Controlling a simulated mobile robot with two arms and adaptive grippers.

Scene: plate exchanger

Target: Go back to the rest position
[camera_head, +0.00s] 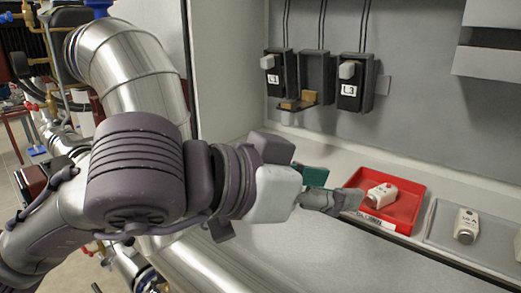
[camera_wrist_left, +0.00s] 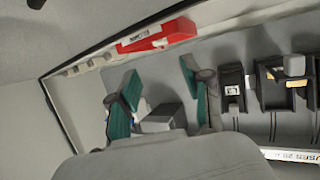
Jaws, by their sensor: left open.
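My left gripper (camera_head: 330,190) reaches in from the left, above the cabinet's ledge and just left of the red tray (camera_head: 410,212). Its fingers are apart, with green pads, and I see nothing held between them. In the left wrist view the open gripper (camera_wrist_left: 162,95) has the red tray (camera_wrist_left: 183,31) beyond its fingers and fuse holders to the right. A white fuse (camera_head: 381,195) lies in the red tray. My right gripper is not in view.
Holders L1 (camera_head: 279,80) and L3 (camera_head: 350,90) are on the back wall. Between them, the middle holder (camera_head: 315,75) has its front flap folded down. A grey tray (camera_head: 432,226) with another fuse (camera_head: 466,226) sits right of the red one. Large metal pipes (camera_head: 125,65) stand left.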

